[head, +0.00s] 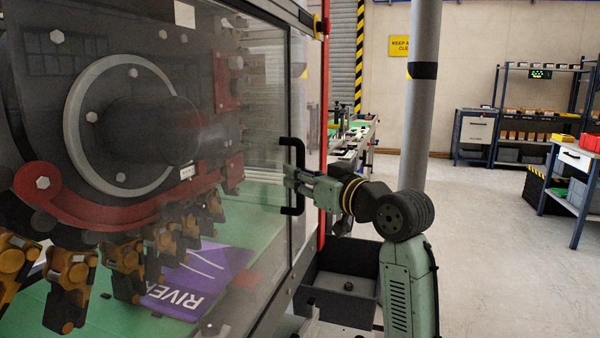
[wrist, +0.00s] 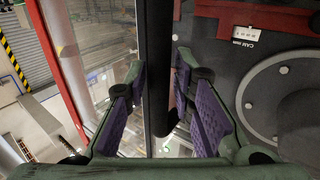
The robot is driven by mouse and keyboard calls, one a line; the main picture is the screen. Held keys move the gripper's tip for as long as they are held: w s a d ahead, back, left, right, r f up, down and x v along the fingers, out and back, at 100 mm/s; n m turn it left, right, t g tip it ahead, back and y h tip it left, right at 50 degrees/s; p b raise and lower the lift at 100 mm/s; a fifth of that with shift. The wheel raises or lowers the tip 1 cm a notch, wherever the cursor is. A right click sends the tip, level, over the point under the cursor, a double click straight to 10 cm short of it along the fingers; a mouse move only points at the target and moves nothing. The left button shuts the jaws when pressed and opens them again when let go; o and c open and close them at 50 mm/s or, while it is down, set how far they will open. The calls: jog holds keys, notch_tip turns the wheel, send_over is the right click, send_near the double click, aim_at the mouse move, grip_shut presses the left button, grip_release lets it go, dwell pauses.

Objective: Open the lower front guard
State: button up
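The clear front guard (head: 262,110) stands upright before the machine and looks closed. Its black bar handle (head: 299,153) stands upright near the guard's right edge. My gripper (head: 291,178) is at the middle of this handle, reaching in from the right. In the wrist view, the handle (wrist: 158,60) runs between my two fingers, and my gripper (wrist: 159,68) is open with gaps between the purple finger pads and the bar. I cannot tell whether the handle is touched anywhere, or whether this panel is the lower of several.
Behind the guard are a dark wheel (head: 120,125), several orange-and-black grippers and a purple sheet (head: 195,278) on a green belt (head: 120,315). A dark open bin (head: 340,300) stands below my arm. A grey post (head: 420,110) rises behind it.

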jog(key=shift+w+a, duration=0.15)
jog(key=shift+w, duration=0.05)
jog(key=shift+c, duration=0.2)
grip_shut()
dwell(0.4)
